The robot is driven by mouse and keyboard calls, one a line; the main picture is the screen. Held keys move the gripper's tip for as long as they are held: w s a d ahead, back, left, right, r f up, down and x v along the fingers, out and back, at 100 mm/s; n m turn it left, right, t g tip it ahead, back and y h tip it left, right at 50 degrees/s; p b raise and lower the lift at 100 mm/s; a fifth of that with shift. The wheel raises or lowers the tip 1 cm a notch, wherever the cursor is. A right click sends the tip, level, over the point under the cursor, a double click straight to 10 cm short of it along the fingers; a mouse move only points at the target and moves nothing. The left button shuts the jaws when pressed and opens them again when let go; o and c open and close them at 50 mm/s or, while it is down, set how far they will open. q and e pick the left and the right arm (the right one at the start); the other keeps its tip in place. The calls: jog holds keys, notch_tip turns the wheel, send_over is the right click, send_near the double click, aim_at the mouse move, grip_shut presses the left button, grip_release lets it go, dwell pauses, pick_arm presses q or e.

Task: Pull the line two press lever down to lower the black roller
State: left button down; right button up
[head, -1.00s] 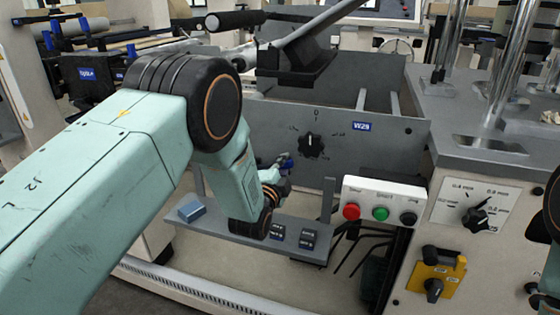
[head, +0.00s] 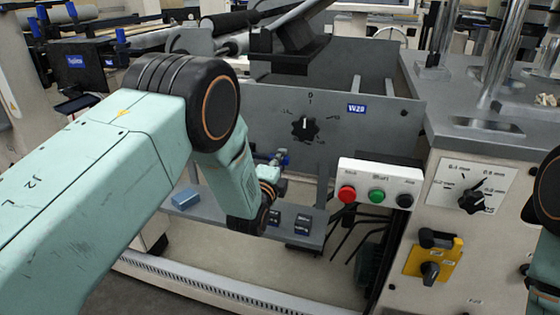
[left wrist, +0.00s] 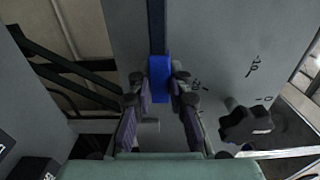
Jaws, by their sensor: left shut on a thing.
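My left gripper (head: 282,160) reaches the grey panel below the black dial in the head view, largely behind my own wrist. In the left wrist view its fingers (left wrist: 160,90) are shut on the blue grip (left wrist: 160,76) of the press lever, a dark bar (left wrist: 156,25) running up from the grip against the grey panel. A bit of blue at the fingertips shows in the head view. A black roller (head: 228,22) lies at the upper left, above a grey shaft; its contact below cannot be made out. My right gripper is out of view.
A black dial (head: 305,127) sits on the panel, close right of the fingers in the wrist view (left wrist: 245,124). A button box (head: 380,182) with red, green and black buttons stands to the right. A grey shelf (head: 305,240) with a blue block (head: 185,198) lies below.

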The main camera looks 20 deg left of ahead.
pick_arm(q)
jog(key=shift+f, duration=0.15)
jog(key=c, duration=1.2)
grip_release()
jog(key=shift+s, duration=0.1)
jog(key=s, duration=1.2)
jog(key=shift+a, duration=0.2)
